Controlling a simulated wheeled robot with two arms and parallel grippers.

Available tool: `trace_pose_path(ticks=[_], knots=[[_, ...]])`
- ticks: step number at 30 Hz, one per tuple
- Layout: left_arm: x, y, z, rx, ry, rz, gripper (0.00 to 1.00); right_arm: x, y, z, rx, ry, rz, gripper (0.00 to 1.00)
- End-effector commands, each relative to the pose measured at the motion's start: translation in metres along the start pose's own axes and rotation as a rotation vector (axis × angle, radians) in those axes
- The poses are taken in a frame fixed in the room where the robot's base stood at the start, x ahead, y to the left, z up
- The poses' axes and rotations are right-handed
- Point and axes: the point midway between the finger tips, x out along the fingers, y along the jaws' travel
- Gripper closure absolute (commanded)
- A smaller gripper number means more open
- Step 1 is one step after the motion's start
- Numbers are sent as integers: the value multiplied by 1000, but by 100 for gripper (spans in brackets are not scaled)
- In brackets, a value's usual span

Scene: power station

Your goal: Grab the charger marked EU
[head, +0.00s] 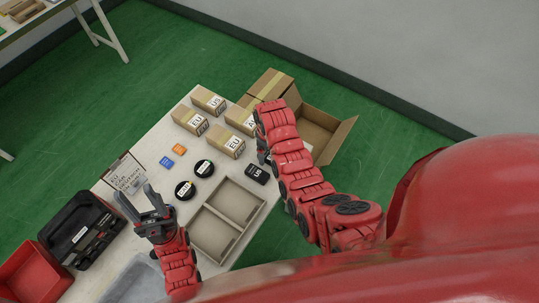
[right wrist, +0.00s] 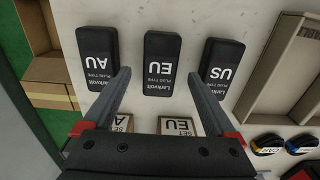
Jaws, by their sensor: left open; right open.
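The black charger marked EU (right wrist: 160,50) lies in the middle of a row of chargers in the right wrist view. A charger marked AU (right wrist: 98,62) is left of it and one marked US (right wrist: 220,72) is right of it. My right gripper (right wrist: 158,77) is open and empty, its fingertips either side of the EU charger's near end; height above it is unclear. In the head view the US charger (head: 256,174) shows, while my right arm hides the other two. My left gripper (head: 134,203) is open and empty over the table's left part.
Cardboard boxes marked EU, US and AU (head: 226,141) stand on the white table. A divided tray (head: 208,234), black round items (head: 204,168), small orange and blue pieces (head: 166,161) and a black case (head: 80,228) lie there too. An open carton (head: 318,128) is beyond the far right edge.

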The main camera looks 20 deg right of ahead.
Motion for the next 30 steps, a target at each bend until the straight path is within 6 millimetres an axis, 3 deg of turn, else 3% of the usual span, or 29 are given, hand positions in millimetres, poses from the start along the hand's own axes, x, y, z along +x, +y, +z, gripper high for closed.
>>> trace_pose_path(ticks=[6,15,30], knots=[[8,0,-1,0,-1,0,50,15,0,0,-1,-1,0,9],[7,0,-1,0,-1,0,50,18,0,0,0,1,1,9],[8,0,-1,0,-1,0,50,17,0,0,0,1,1,99]])
